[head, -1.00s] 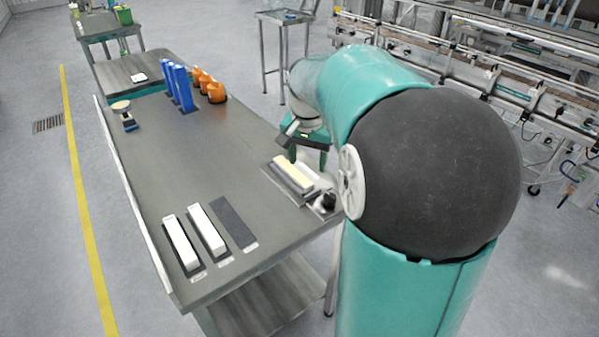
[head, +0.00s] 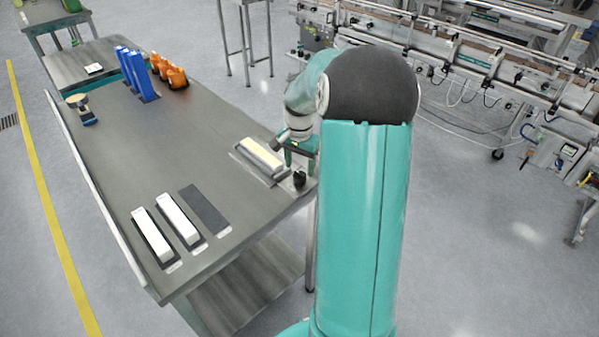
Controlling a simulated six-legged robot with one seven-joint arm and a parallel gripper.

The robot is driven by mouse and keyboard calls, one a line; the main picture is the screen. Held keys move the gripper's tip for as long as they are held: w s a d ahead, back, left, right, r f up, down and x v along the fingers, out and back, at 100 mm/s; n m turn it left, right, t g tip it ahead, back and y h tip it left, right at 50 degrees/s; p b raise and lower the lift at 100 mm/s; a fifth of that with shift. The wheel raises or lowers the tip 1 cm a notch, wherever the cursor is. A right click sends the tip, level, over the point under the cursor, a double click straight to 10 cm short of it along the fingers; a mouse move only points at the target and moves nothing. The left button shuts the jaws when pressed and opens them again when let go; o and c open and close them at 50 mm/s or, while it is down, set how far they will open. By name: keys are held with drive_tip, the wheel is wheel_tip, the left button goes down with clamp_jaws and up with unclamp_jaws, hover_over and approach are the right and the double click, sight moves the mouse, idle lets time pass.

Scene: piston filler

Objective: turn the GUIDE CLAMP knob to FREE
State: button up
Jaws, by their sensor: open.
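A small black knob (head: 299,179) stands at the right edge of the grey workbench. It is beside a holder with a cream-topped block (head: 261,153). Its lettering and pointer are too small to read, so I cannot tell its setting or confirm that it is the GUIDE CLAMP knob. My gripper (head: 300,161), teal and dark, is open, close above and behind the knob. The fingertips are small and partly covered by the arm, so I cannot tell whether they touch anything.
On the workbench (head: 150,165) lie two white blocks (head: 152,235) (head: 178,219) beside an empty dark slot (head: 203,208). Blue upright pieces (head: 138,75), orange parts (head: 172,73) and a round-topped tool (head: 80,106) stand farther back. A conveyor line (head: 470,50) runs behind at right. The bench middle is clear.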

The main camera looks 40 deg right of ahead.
sight(300, 175)
drive_tip(key=shift+f, duration=1.85)
drive_tip(key=shift+c, duration=0.3)
drive_tip(key=c, duration=0.9)
drive_tip(key=shift+c, duration=0.2)
